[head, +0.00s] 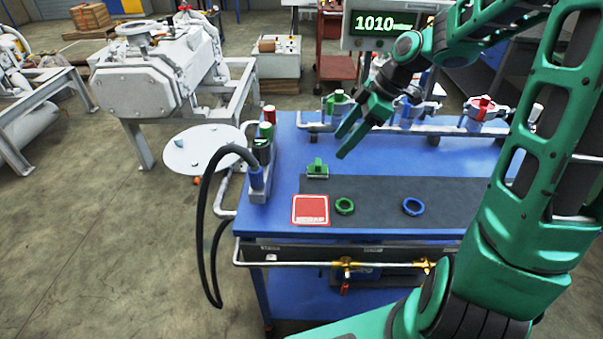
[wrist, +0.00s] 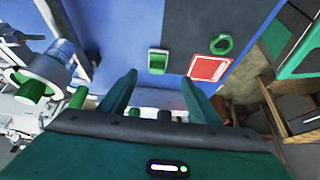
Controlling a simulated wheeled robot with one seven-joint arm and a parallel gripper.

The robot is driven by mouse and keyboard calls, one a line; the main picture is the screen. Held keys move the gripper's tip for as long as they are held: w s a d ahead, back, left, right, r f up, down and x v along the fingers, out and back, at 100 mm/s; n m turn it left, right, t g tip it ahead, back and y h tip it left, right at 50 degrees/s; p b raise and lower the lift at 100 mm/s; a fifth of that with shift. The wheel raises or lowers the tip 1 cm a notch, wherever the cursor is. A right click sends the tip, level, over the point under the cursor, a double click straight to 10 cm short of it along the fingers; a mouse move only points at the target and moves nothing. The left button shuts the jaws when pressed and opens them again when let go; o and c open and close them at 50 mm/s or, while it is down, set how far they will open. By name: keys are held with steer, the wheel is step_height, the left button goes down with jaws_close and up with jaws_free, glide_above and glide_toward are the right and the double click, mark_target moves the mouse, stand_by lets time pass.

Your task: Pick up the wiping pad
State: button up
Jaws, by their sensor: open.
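The wiping pad (head: 318,169) appears to be the small green block with an upright grip and a pale base. It sits on the blue bench at the back left edge of the dark mat. It also shows in the wrist view (wrist: 157,61), just beyond and between the fingertips. My gripper (head: 341,146) is open and empty, above the bench, behind and slightly right of the pad in the head view. Its two green fingers also show in the wrist view (wrist: 160,80). They appear apart from the pad.
A red square (head: 310,210), a green ring (head: 344,206) and a blue ring (head: 413,206) lie on or beside the dark mat (head: 455,190). A post with a black hose (head: 207,200) stands at the bench's left. Clamped fittings (head: 410,108) line the back rail. The mat's right side is clear.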

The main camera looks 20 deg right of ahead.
mark_target(317, 161)
steer(key=shift+n, duration=0.3)
steer(key=x, duration=0.5)
steer(key=shift+w+a+r, duration=0.2)
steer(key=shift+w+a, duration=0.05)
steer(key=shift+a, duration=0.15)
steer(key=shift+w+x, duration=0.15)
steer(key=shift+x, duration=1.35)
steer(key=shift+w+x, duration=0.1)
steer(key=shift+x, duration=1.45)
steer(key=c, duration=1.2)
steer(key=shift+r, duration=0.1)
steer(key=shift+r, duration=0.5)
steer(key=r, duration=0.2)
steer(key=a+r, duration=0.1)
steer(key=shift+s+r, duration=0.3)
steer(key=shift+r, duration=0.1)
steer(key=s+a+r, duration=0.1)
steer(key=a+r, duration=0.1)
steer(key=a, duration=0.1)
steer(key=s+a+r, duration=0.2)
steer(key=a, duration=0.1)
steer(key=s+a+r, duration=0.2)
steer(key=a, duration=0.1)
steer(key=shift+s, duration=0.25)
